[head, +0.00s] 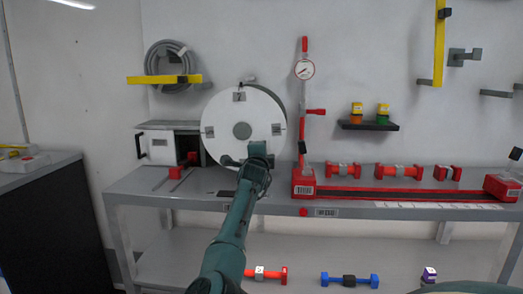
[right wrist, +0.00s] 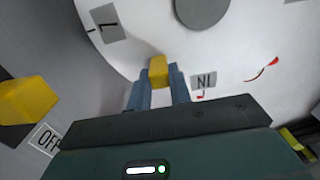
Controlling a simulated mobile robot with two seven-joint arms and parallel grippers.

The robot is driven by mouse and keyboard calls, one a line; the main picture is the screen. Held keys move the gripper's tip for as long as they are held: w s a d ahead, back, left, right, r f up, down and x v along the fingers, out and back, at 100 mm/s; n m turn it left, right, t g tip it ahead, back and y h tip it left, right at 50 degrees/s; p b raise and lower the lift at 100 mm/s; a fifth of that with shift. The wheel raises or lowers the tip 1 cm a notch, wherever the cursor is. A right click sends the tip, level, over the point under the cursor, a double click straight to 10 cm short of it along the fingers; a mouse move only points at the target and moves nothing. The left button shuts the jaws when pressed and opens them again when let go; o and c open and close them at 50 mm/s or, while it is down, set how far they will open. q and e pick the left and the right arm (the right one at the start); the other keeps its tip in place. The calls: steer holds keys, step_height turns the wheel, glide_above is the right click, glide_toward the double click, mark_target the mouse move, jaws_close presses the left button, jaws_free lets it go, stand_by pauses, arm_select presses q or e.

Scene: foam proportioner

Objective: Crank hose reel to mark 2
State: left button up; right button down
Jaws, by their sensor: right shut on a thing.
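The hose reel (head: 222,112) is a white disc with a grey hub, standing on the bench left of centre. Grey mark plates sit near its rim at the top (head: 239,97), left (head: 208,132) and right (head: 276,129). My right gripper (head: 257,155) is at the lower part of the disc. In the right wrist view its blue fingers (right wrist: 158,88) are shut on the yellow crank handle (right wrist: 158,68). A plate (right wrist: 203,81) with a rotated character is just right of the handle; I cannot read it surely. My left gripper is out of view.
A red post with a gauge (head: 304,69) rises close on the right.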

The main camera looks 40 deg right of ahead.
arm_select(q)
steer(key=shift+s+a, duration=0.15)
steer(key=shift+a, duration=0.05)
arm_select(e)
steer(key=shift+w+a+f+m, duration=0.15)
steer(key=shift+f+m, duration=0.1)
steer(key=shift+m, duration=0.05)
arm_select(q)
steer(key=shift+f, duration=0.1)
arm_select(e)
steer(key=c, duration=1.3)
jaws_free()
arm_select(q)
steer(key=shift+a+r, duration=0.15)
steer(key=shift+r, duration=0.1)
